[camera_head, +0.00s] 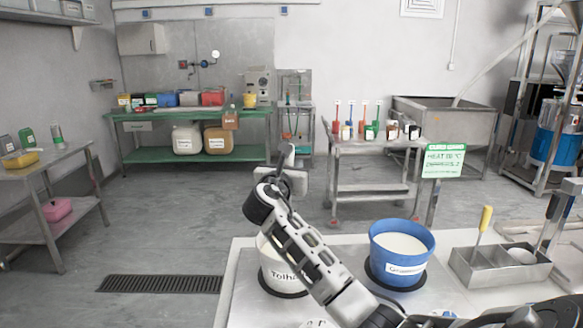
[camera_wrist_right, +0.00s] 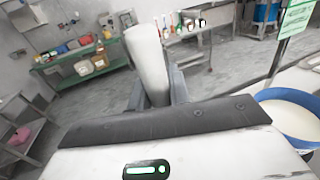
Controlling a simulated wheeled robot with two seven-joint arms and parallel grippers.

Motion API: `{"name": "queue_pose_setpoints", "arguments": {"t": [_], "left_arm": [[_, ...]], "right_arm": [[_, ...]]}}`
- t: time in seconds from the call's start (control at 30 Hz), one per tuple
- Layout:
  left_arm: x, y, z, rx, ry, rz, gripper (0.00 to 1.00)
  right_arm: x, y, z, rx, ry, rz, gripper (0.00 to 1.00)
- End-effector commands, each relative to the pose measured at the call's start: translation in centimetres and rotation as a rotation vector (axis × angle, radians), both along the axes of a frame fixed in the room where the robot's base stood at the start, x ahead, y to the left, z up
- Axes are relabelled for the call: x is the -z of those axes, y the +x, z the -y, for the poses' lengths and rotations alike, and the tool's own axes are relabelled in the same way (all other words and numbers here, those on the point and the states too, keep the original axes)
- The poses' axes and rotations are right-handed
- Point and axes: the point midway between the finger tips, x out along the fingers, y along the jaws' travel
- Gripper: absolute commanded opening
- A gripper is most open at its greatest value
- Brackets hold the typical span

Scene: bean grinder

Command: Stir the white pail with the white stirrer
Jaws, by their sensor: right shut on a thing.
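The white pail (camera_head: 270,277) stands on a dark round base at the front left of the near table. My right arm crosses in front of it and hides much of its rim and contents. My right gripper (camera_head: 286,172) is above and beyond the pail in the head view. It is shut on the white stirrer, whose pale handle (camera_wrist_right: 150,62) rises between the fingers in the right wrist view (camera_wrist_right: 156,92). The stirrer's lower end is hidden, so I cannot tell whether it is in the pail. My left gripper is not in view.
A blue pail (camera_head: 402,243) of white contents stands right of the white pail. A steel divided tray (camera_head: 499,270) with a yellow-handled tool (camera_head: 484,222) is farther right. A green sign (camera_head: 443,161) stands behind the blue pail. Open floor lies beyond the table.

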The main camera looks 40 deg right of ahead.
Motion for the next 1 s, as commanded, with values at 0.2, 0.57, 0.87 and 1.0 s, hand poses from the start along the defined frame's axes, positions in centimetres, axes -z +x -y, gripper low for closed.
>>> {"name": "queue_pose_setpoints", "arguments": {"t": [0.2,0.57,0.87,1.0], "left_arm": [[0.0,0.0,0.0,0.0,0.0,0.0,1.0],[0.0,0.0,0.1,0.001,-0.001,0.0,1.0],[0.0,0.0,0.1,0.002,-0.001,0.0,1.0],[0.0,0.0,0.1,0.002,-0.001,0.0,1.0]], "right_arm": [[-1.9,0.0,0.0,0.001,-0.001,0.006,0.0],[-4.9,0.0,0.0,0.001,-0.002,0.002,0.0],[-5.1,0.0,0.0,0.0,-0.001,0.002,0.0],[-5.1,0.0,0.0,0.0,-0.001,0.002,0.0]]}}
